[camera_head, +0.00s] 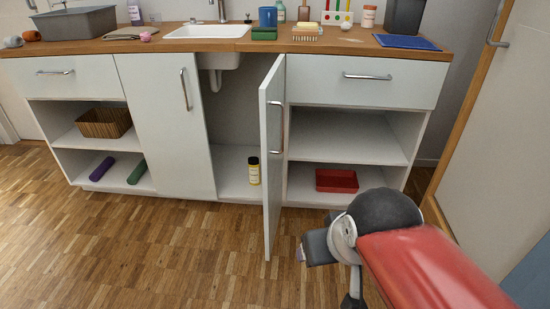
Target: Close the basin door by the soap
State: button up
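The open white basin door (269,185) stands swung out from the cabinet under the sink, hinged on its right side. Its metal handle (281,128) shows on the door. The soap (307,25) appears to be the yellowish bar on a small dish on the counter, above and right of this door. The sink (208,31) is set in the counter to the left. My gripper (301,254) is low in front of the cabinet, just right of the door's lower edge. It appears apart from the door. Its fingers are small and partly hidden, so their opening is unclear.
A yellow bottle (254,170) stands inside the open basin compartment. The other basin door (168,125) is shut at its left. A red tray (336,181) lies on the lower right shelf. The wooden floor (150,255) in front is clear. Another door (497,120) stands at right.

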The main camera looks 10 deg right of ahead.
aim_at(272, 95)
jog(key=i+l+u, duration=0.5)
jog(key=i+l, duration=0.4)
jog(key=k+z, duration=0.35)
jog(key=k+l, duration=0.05)
jog(key=k, duration=0.05)
